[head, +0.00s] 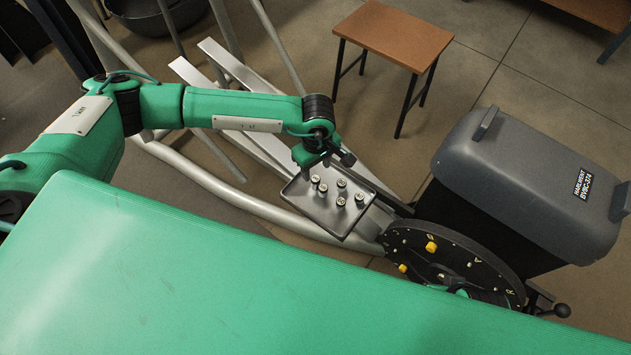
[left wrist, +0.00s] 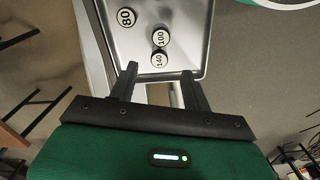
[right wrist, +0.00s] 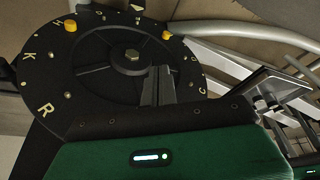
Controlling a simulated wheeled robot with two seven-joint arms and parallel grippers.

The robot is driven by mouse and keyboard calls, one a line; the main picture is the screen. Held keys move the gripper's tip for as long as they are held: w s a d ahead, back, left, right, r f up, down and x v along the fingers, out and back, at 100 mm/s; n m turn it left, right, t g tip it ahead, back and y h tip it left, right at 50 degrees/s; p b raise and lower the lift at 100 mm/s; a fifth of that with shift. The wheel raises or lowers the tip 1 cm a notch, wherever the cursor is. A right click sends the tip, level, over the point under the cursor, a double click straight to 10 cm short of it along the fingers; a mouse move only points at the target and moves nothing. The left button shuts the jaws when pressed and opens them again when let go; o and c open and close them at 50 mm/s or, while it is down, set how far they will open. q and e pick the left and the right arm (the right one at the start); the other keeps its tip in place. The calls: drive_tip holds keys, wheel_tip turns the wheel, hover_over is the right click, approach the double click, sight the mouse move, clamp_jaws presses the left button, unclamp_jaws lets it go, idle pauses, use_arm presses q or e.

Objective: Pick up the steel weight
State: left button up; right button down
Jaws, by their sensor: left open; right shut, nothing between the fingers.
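Several small cylindrical weights (head: 341,202) with pale numbered tops stand on a metal tray (head: 328,219). In the left wrist view, three of them show on the tray (left wrist: 187,28): 80 (left wrist: 126,17), 100 (left wrist: 160,37) and 140 (left wrist: 159,59). My left gripper (head: 328,164) is over the tray's far edge. It is open and empty, and its fingertips (left wrist: 160,72) lie on either side of the 140 weight in that view; I cannot tell the height gap. My right gripper (right wrist: 157,88) is shut and empty, in front of the black flywheel.
The tray is on an elliptical trainer's silver frame (head: 225,205). A black flywheel (head: 445,255) with yellow knobs and a grey housing (head: 530,185) stand right of the tray. A small brown-topped table (head: 395,35) stands behind on open floor.

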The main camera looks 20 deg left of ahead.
sight(316, 178)
use_arm(q)
wheel_tip(316, 178, down, 7)
drive_tip(key=shift+w+a+f, duration=0.1)
drive_tip(key=shift+a+f, duration=0.05)
clamp_jaws()
idle(0.5)
